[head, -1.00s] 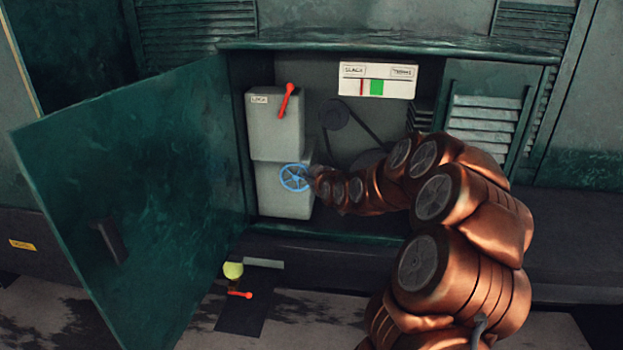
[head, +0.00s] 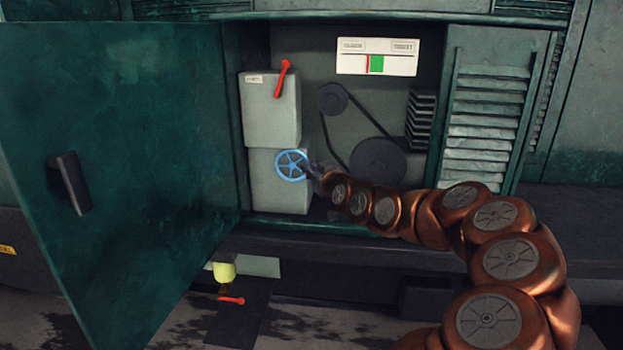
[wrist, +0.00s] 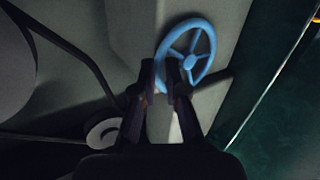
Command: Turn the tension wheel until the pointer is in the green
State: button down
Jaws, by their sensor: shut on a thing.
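The blue spoked tension wheel (head: 291,165) sits on the front of the lower grey box, and it shows large in the wrist view (wrist: 186,54). My gripper (head: 306,166) is at the wheel's right side in the head view. In the wrist view, my gripper's two dark fingers (wrist: 161,72) are shut on the lower left part of the rim, partly hiding it. The white gauge (head: 400,64) is at the top of the compartment. Its thin red pointer (head: 367,65) stands at the left edge of the green band (head: 377,64), touching or almost touching it.
A red lever (head: 282,78) is on the upper grey box (head: 268,115). Belt pulleys (head: 378,161) are right of the boxes. The green door (head: 130,150) stands open at left. A yellow-green piece (head: 224,272) and red handle (head: 232,300) are below the compartment.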

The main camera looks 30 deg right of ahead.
jog(key=shift+f+b, duration=0.2)
jog(key=shift+b, duration=0.1)
jog(key=c, duration=1.2)
grip_release()
jog(key=shift+c, duration=0.2)
jog(key=s+a, duration=0.1)
jog(key=s, duration=1)
jog(key=shift+s+a+r, duration=0.2)
jog(key=shift+s+r, duration=0.2)
jog(key=shift+r, duration=0.05)
dwell(0.4)
